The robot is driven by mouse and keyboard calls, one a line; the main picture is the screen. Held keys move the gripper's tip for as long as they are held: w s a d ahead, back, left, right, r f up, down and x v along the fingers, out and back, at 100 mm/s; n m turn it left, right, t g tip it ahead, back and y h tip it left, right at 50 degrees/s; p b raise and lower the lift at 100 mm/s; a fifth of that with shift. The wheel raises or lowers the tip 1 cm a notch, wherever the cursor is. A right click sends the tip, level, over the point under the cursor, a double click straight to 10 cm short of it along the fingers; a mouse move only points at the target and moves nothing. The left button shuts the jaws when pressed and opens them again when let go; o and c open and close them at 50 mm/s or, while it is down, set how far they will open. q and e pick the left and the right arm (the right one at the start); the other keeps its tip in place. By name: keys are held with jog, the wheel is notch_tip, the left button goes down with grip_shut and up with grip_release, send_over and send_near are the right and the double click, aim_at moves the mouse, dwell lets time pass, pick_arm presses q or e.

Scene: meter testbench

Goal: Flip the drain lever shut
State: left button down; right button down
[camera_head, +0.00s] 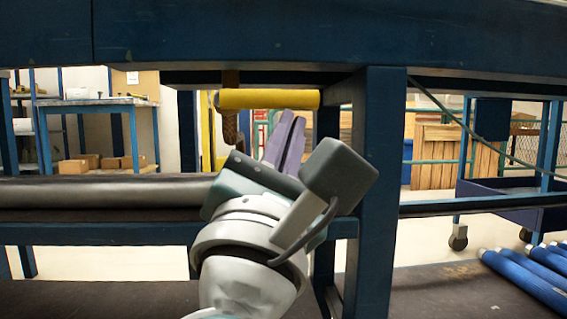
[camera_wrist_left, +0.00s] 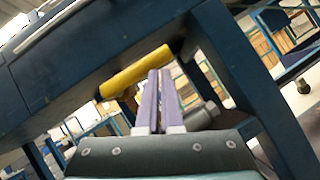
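The drain lever has a yellow cylindrical handle (camera_head: 268,98) that lies level under the blue bench's top beam. A rusty brown stem (camera_head: 230,125) shows at its left end. In the left wrist view the yellow handle (camera_wrist_left: 130,75) runs tilted behind my fingertips. My left gripper (camera_head: 291,115) points up and away, its purple fingers side by side with their tips just under the handle in the picture. In the left wrist view the fingers (camera_wrist_left: 159,75) are together with nothing between them. Whether they touch the handle I cannot tell. My right gripper is out of view.
A blue upright post (camera_head: 375,190) stands just right of my left gripper. A dark padded roller (camera_head: 105,192) lies along the left. Blue cylinders (camera_head: 530,275) lie on the dark lower surface at the right. A blue cart (camera_head: 510,195) stands behind.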

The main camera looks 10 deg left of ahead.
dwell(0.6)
pick_arm(q)
jog(key=s+d+f+b, duration=0.2)
jog(key=s+f, duration=0.7)
jog(key=shift+d+f+b, duration=0.2)
jog(key=shift+d+b, duration=0.05)
jog(key=shift+b, duration=0.05)
jog(key=shift+w, duration=0.15)
